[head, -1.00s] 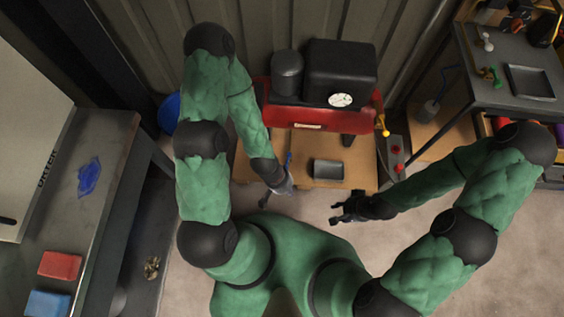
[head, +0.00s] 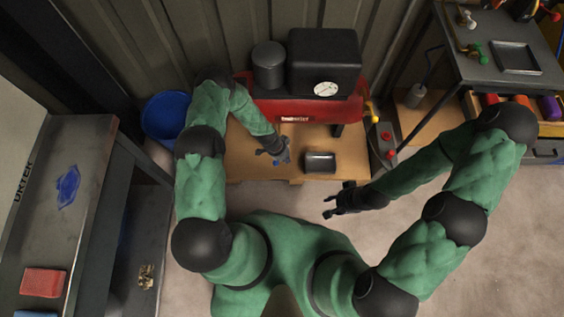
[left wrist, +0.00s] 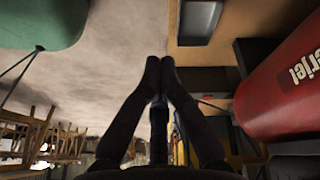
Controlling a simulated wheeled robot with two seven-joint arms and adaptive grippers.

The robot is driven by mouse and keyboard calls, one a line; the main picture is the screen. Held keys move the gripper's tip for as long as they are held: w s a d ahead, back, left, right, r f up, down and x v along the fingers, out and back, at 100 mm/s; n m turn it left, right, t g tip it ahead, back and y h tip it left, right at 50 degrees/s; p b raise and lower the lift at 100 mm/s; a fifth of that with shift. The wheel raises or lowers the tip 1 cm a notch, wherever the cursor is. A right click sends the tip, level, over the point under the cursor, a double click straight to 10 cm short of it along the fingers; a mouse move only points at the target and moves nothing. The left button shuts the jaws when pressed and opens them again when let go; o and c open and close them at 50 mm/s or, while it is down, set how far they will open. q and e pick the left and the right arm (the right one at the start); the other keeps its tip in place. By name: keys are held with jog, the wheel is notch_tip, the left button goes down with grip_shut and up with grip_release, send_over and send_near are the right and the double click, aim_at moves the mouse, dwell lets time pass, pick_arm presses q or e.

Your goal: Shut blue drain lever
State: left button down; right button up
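The blue drain lever is mostly hidden in the head view. A small blue patch (head: 287,157) shows against my left gripper (head: 272,155), below the red compressor tank (head: 300,110). In the left wrist view, the fingertips of my left gripper (left wrist: 160,66) come together, with a dark bluish piece (left wrist: 157,102) between or behind the fingers. I cannot tell whether they hold the lever. The red tank (left wrist: 285,90) is close on the right there. My right gripper (head: 336,203) is open and empty over the floor, in front of the wooden base.
A grey pan (head: 320,162) lies on the wooden base (head: 240,168), right of my left gripper. A blue bucket (head: 166,118) stands left. Workbenches stand at the left (head: 95,150) and upper right (head: 480,60). The floor in front is clear.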

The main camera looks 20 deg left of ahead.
pick_arm(q)
jog(key=w+a+f+m, duration=0.2)
jog(key=w+f+m, duration=0.2)
jog(key=w+f, duration=0.1)
jog(key=shift+a+f+m+b, duration=0.25)
jog(key=shift+f+m+b, duration=0.15)
jog(key=shift+f, duration=0.3)
pick_arm(e)
jog(key=shift+f, duration=0.6)
pick_arm(q)
jog(key=b+x, duration=0.5)
jog(key=x, duration=0.6)
jog(key=shift+s+a+r, duration=0.15)
jog(key=shift+a+r, duration=0.15)
jog(key=shift+a, duration=0.45)
jog(key=shift+s+a+r, duration=0.15)
jog(key=shift+a+r, duration=0.1)
jog(key=shift+a, duration=0.45)
jog(key=shift+s+a+r, duration=0.2)
jog(key=shift+a+r, duration=0.1)
jog(key=shift+a, duration=0.45)
pick_arm(e)
jog(key=shift+f, duration=2.5)
pick_arm(q)
jog(key=shift+s, duration=0.1)
pick_arm(e)
jog(key=shift+w+r, duration=0.1)
jog(key=shift+r, duration=0.1)
